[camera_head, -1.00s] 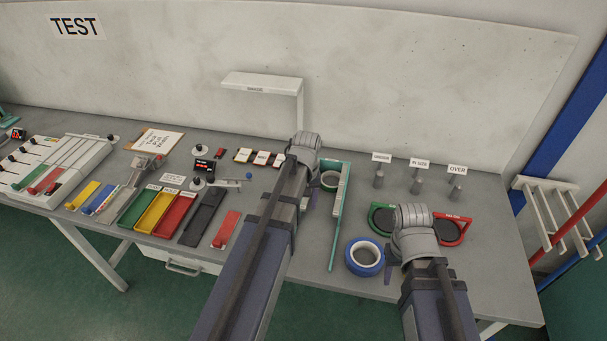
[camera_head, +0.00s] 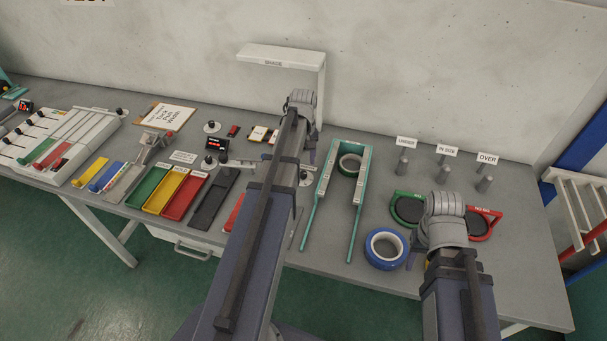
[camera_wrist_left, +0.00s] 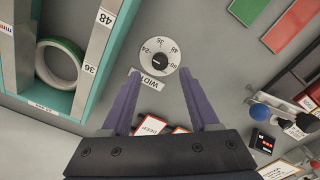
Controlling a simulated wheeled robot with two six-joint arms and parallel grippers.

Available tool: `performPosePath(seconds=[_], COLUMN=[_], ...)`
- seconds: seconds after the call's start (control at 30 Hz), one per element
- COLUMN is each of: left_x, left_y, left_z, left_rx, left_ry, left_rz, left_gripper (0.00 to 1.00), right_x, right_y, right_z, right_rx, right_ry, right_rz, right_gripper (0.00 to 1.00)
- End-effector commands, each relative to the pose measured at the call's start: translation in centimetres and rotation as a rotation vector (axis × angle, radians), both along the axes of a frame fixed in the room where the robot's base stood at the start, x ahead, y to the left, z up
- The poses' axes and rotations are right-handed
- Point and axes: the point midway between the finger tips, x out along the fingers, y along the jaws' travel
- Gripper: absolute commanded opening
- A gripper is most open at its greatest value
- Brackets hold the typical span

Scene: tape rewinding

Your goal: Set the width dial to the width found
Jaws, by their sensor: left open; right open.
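The width dial (camera_wrist_left: 160,60) is a round white plate with a black knob and numbers including 24, 36 and 48. A WIDTH label (camera_wrist_left: 148,80) lies beside it; the pointer's exact setting is too small to read. My left gripper (camera_wrist_left: 160,103) is open and empty, its two fingers apart just short of the dial. In the head view my left gripper (camera_head: 309,152) is mostly behind its own arm. A green-edged tape roll (camera_wrist_left: 60,64) sits inside the teal gauge (camera_wrist_left: 101,45), between its arms, near the 36 mark. My right gripper (camera_head: 412,254) is mostly hidden by its wrist.
A blue tape roll (camera_head: 385,248) lies beside my right gripper. Green and red rings (camera_head: 408,209) and labelled posts (camera_head: 446,172) stand at right. A white shade shelf (camera_head: 283,54) overhangs the back. Coloured trays (camera_head: 166,188) and a black tray (camera_head: 208,200) are at left.

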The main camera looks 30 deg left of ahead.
Motion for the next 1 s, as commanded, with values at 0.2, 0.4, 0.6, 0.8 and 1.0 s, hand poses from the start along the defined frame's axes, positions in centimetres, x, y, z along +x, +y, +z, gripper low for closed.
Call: performPosePath(seconds=[0.2, 0.4, 0.6, 0.8, 1.0], left_x=[0.0, 0.0, 0.0, 0.0, 0.0], left_y=[0.0, 0.0, 0.0, 0.0, 0.0], left_z=[-3.5, -5.1, -5.2, -5.2, -5.2], left_rx=[0.0, 0.0, 0.0, 0.0, 0.0], left_ry=[0.0, 0.0, 0.0, 0.0, 0.0], left_rz=[-0.001, -0.001, -0.001, -0.001, -0.001], left_gripper=[0.61, 0.61, 0.61, 0.54, 0.32], right_x=[0.0, 0.0, 0.0, 0.0, 0.0], right_y=[0.0, 0.0, 0.0, 0.0, 0.0], right_z=[-3.5, -5.2, -5.2, -5.2, -5.2], right_rx=[0.0, 0.0, 0.0, 0.0, 0.0], right_ry=[0.0, 0.0, 0.0, 0.0, 0.0], right_rz=[0.0, 0.0, 0.0, 0.0, 0.0], right_gripper=[0.5, 0.5, 0.5, 0.5, 0.5])
